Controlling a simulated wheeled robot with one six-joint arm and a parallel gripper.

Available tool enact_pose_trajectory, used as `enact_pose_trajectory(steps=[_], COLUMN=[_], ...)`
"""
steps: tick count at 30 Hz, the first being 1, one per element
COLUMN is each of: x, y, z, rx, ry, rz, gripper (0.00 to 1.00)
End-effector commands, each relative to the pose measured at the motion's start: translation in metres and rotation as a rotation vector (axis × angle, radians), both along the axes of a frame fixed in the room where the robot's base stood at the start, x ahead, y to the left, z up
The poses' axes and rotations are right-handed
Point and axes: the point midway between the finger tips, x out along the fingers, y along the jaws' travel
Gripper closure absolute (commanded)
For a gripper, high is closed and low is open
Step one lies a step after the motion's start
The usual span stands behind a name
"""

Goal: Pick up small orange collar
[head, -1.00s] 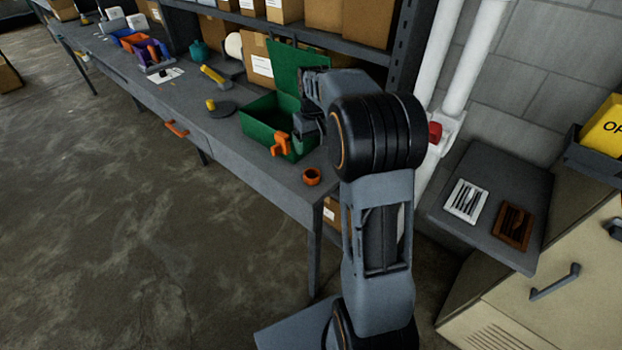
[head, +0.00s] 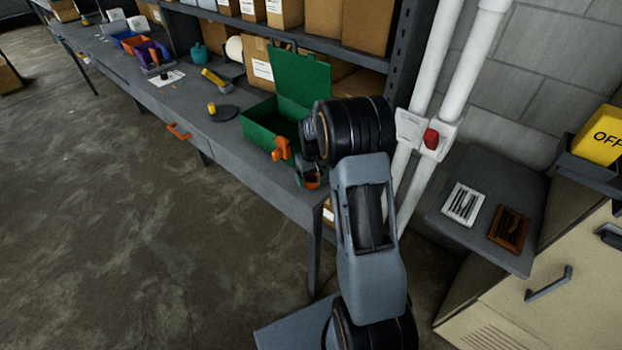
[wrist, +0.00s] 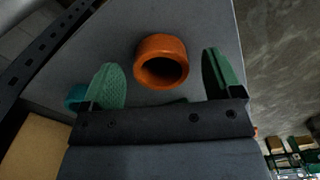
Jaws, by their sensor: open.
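The small orange collar (wrist: 162,62) is a short, hollow ring on the grey bench top. In the wrist view it lies between and slightly beyond the two green fingertips of my gripper (wrist: 167,82), with space on both sides. In the head view the collar (head: 312,181) is partly hidden by my gripper (head: 309,168), which is just above it near the bench's front right corner. My gripper is open and empty.
A green open-lidded box (head: 262,122) with an orange clamp-like piece (head: 282,149) on its front stands left of my gripper. A white pipe (head: 462,75) and side table (head: 478,247) are at right.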

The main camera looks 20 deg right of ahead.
Motion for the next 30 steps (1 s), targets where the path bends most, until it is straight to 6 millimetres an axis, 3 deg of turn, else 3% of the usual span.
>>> enact_pose_trajectory(steps=[4, 13, 30], x=[-0.0002, -0.0001, 0.0000], y=[0.0000, -0.0001, 0.0000], z=[-0.0117, -0.0146, -0.0142], rx=[0.000, 0.000, 0.000], ry=[0.001, 0.000, -0.001], rz=[0.000, 0.000, 0.000], gripper=[0.15, 0.16, 0.68])
